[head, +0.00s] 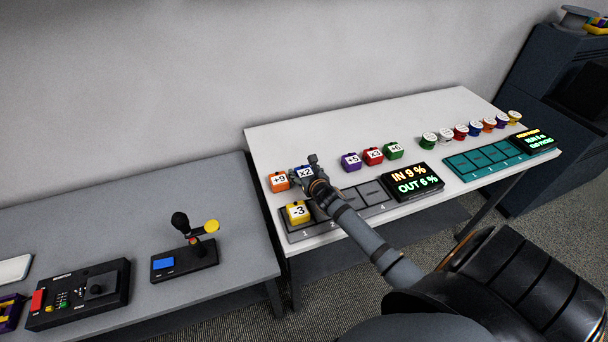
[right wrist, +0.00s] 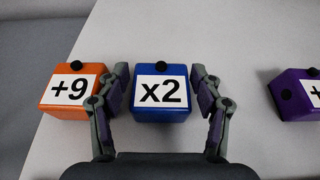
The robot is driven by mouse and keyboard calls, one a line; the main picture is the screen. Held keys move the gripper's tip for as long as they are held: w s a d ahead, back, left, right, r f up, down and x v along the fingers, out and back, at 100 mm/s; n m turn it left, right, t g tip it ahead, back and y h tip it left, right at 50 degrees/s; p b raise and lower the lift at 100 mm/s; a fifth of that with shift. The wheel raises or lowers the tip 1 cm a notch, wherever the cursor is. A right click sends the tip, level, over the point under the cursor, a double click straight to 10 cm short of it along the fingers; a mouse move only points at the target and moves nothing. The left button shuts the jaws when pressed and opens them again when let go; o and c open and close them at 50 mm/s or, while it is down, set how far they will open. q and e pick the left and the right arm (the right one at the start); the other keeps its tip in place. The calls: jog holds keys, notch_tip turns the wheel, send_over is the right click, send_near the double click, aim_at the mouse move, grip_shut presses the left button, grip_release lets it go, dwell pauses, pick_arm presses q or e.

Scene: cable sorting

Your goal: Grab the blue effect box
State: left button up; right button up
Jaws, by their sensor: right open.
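The blue effect box (right wrist: 161,115), marked "x2" with a black knob on top, sits on the white table. It also shows in the head view (head: 304,171), partly covered by my right gripper (head: 314,174). In the right wrist view my right gripper (right wrist: 160,97) is open, with one finger on each side of the blue box. A small gap shows between the box and each finger. My left gripper is not in view.
An orange "+9" box (right wrist: 68,103) stands close beside the left finger. A purple box (right wrist: 297,94) stands farther right. In the head view a yellow "-3" box (head: 298,212) sits on slot 1 of the grey tray (head: 378,209). Red (head: 372,156) and green (head: 393,151) boxes stand farther right.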

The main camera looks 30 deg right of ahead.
jog(key=shift+s, duration=0.1)
jog(key=shift+c, duration=1)
jog(key=c, duration=0.8)
jog(key=shift+r, duration=0.45)
jog(key=s+a+r, duration=0.2)
jog(key=a+r, duration=0.2)
jog(key=s+a+r+b, duration=0.1)
jog(key=s+a+r, duration=0.2)
jog(key=r, duration=0.1)
jog(key=s+a+r+b, duration=0.1)
jog(key=s+a+r, duration=0.1)
jog(key=a+r, duration=0.2)
jog(key=shift+s+a+r, duration=0.1)
jog(key=shift+s+a, duration=0.15)
jog(key=shift+a, duration=0.1)
